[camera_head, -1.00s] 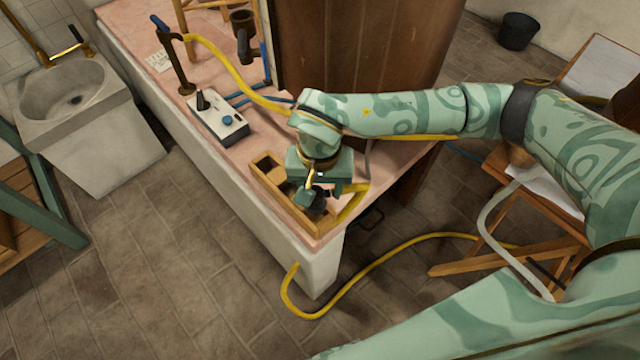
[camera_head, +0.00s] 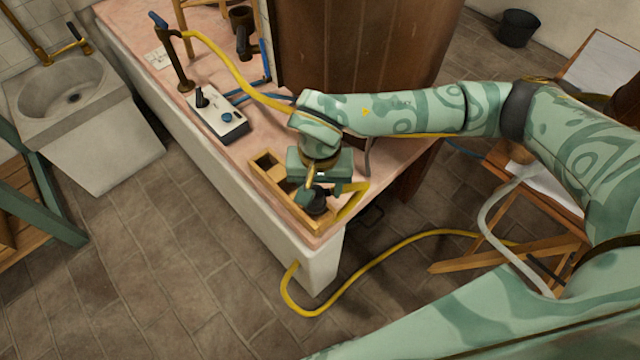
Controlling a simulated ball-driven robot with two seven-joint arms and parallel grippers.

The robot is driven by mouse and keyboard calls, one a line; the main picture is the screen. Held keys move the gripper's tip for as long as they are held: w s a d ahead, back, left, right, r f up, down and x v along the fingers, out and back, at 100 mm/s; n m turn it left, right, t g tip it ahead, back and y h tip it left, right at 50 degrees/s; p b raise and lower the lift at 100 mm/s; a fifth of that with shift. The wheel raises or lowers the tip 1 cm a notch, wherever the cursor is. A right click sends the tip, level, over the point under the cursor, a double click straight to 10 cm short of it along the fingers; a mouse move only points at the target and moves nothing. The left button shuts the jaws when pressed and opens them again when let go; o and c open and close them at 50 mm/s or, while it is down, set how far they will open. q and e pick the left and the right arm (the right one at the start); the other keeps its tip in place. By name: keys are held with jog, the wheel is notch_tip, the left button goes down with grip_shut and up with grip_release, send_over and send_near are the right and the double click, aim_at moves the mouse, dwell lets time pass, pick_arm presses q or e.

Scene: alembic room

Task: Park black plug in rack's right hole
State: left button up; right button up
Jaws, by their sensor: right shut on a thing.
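The wooden rack (camera_head: 266,182) stands on the near end of the pink-topped bench, its left hole (camera_head: 267,160) showing open and empty. The black plug (camera_head: 317,204) is at the rack's right end, with a yellow hose running from beside it. My right gripper (camera_head: 318,192) is above the rack's right part, pointing down, shut on the black plug. The gripper and plug cover the right hole, so I cannot tell how deep the plug sits in it. My left gripper is not in view.
A large wooden vat (camera_head: 365,50) stands behind my arm. A yellow hose (camera_head: 375,262) loops over the floor. A sink (camera_head: 65,90) is at left.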

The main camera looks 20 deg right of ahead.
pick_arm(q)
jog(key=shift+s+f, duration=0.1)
pick_arm(e)
jog(key=shift+f, duration=0.7)
dwell(0.6)
jog(key=shift+f, duration=0.7)
dwell(2.1)
jog(key=o, duration=1.3)
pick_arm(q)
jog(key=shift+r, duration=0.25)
pick_arm(e)
jog(key=shift+r, duration=0.15)
jog(key=shift+r+p, duration=2.85)
jog(key=shift+r, duration=0.55)
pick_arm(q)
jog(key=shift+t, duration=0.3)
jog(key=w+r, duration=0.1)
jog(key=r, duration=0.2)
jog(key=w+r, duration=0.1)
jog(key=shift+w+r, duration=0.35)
